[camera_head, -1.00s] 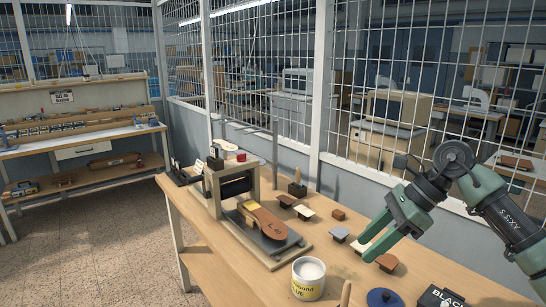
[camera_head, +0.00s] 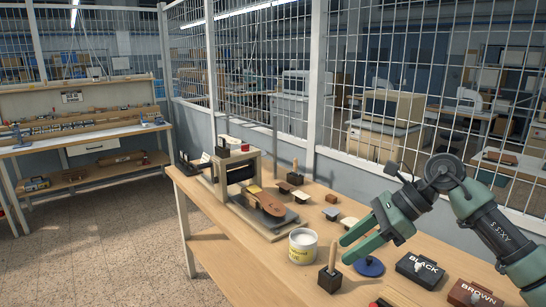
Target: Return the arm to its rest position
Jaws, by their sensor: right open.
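My right arm (camera_head: 490,225), green and black, comes in from the right side. Its gripper (camera_head: 347,248) hangs over the right part of the wooden bench (camera_head: 225,245), with its two green fingers apart and nothing between them. The fingers point left and down, near a white tub (camera_head: 303,247) and a blue disc (camera_head: 369,267). I cannot tell the exact height of the fingers above the bench. My left gripper is not in the picture.
A stamping press (camera_head: 250,167) holds a brown sole-shaped piece (camera_head: 267,203). A black block with a wooden handle (camera_head: 330,279) stands close below the gripper. Boxes marked BLACK (camera_head: 420,270) and BROWN (camera_head: 474,294) lie at right. A wire-mesh fence (camera_head: 250,75) stands behind the bench.

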